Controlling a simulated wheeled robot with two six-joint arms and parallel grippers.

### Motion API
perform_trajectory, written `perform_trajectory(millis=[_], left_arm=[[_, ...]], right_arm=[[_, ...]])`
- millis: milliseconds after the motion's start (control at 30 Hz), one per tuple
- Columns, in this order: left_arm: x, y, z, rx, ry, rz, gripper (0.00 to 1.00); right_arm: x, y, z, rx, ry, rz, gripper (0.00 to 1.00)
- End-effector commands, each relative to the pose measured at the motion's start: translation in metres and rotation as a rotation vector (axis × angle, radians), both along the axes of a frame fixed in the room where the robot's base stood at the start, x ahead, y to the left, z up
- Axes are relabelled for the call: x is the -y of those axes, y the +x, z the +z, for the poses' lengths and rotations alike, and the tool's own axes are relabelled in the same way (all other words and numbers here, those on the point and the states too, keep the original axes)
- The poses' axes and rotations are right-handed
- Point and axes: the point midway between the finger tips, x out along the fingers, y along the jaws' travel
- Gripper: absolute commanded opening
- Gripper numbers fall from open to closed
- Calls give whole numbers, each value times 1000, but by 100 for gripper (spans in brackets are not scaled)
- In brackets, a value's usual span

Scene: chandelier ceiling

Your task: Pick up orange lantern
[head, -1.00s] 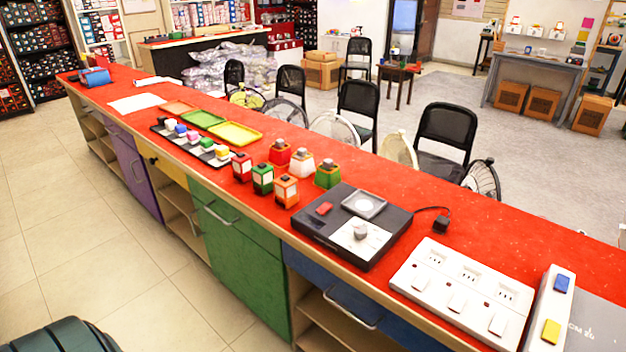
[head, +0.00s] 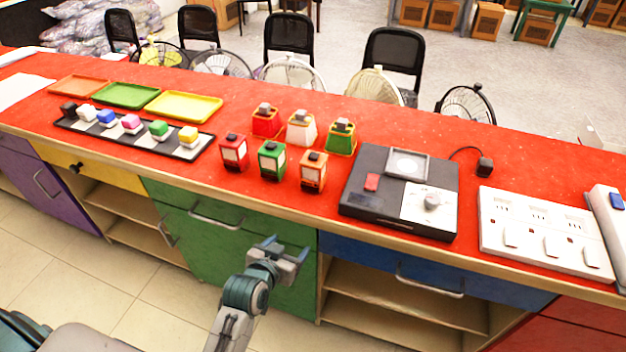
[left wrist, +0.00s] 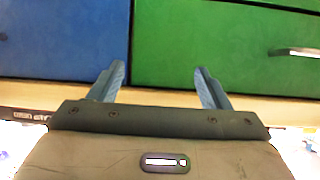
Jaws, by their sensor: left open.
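The orange lantern (head: 313,171) stands upright on the red counter near its front edge, at the right end of the front row of small lanterns. The green lantern (head: 271,160) is to its left, with a gap between them. My left gripper (head: 285,246) is in front of the counter, below its top and apart from the lantern. It is open and empty. In the left wrist view its two fingers (left wrist: 160,88) point towards the blue and green cabinet fronts, and no lantern shows there. My right gripper is not in view.
A red lantern (head: 233,152) stands in the same row. Red, white and green pots (head: 341,137) stand behind. A black device (head: 380,222) is close on the right. The counter edge and green cabinet (head: 180,218) face my gripper.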

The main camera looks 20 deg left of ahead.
Motion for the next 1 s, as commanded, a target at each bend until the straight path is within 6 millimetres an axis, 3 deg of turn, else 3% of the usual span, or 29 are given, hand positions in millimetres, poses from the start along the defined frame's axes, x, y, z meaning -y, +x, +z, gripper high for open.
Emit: perform_trajectory(millis=[100,200,333,500,700,1000], left_arm=[[6,16,70,173,-19,8,71],[10,34,106,310,-30,24,71],[12,46,135,417,-41,42,71],[13,68,146,457,-42,48,71],[14,97,145,454,-42,48,71],[15,125,141,452,-40,47,71]], right_arm=[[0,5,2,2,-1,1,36],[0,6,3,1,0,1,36],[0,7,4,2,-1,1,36],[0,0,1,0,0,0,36],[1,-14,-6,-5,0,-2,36],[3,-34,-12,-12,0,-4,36]])
